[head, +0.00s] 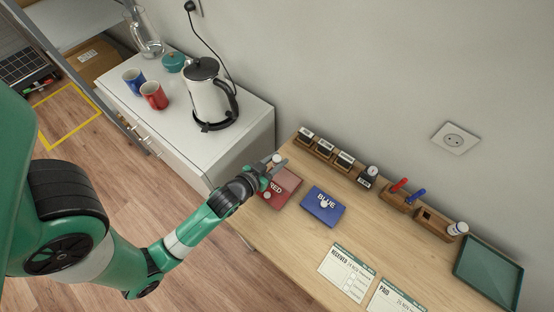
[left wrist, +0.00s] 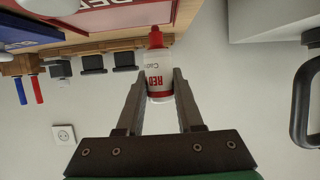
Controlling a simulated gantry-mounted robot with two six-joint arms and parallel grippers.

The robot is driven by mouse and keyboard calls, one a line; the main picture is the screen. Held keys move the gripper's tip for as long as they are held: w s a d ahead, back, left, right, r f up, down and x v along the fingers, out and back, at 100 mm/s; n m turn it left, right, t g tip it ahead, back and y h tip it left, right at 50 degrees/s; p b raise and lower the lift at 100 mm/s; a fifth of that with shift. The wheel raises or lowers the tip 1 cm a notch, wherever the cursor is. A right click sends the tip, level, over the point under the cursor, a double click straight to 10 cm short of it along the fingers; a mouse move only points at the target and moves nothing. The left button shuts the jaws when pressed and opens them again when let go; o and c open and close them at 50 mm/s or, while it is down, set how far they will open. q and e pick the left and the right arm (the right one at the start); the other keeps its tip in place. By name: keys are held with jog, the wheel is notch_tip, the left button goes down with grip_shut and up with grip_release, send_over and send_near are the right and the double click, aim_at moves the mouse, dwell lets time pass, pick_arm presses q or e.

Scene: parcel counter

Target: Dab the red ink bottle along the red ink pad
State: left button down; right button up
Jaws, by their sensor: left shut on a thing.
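My left gripper (head: 267,170) is shut on the red ink bottle (left wrist: 158,77), a white bottle with a red band and red nozzle. In the left wrist view, the nozzle points toward the picture top, the side of the counter. In the head view, the bottle's pale end (head: 277,158) shows at the fingertips. The red ink pad (head: 284,184) lies on the counter just beside the gripper, partly hidden by it. It also shows at the top of the left wrist view (left wrist: 125,16). Whether the nozzle touches anything is unclear. My right gripper is not in view.
A blue ink pad (head: 318,211) lies right of the red one. Along the wall stand several stamps (head: 324,147), a holder with red and blue handles (head: 397,201), a white bottle (head: 457,229) and a green tray (head: 487,273). Paper slips (head: 344,274) lie in front.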

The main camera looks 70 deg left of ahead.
pick_arm(q)
jog(key=shift+f+b, duration=0.4)
jog(key=shift+f, duration=0.15)
dwell(0.5)
jog(key=shift+s+f, duration=0.1)
jog(key=shift+f, duration=0.15)
dwell(1.2)
notch_tip(320, 180, up, 4)
jog(key=p, duration=0.3)
jog(key=shift+f+p, duration=0.25)
jog(key=shift+p, duration=0.05)
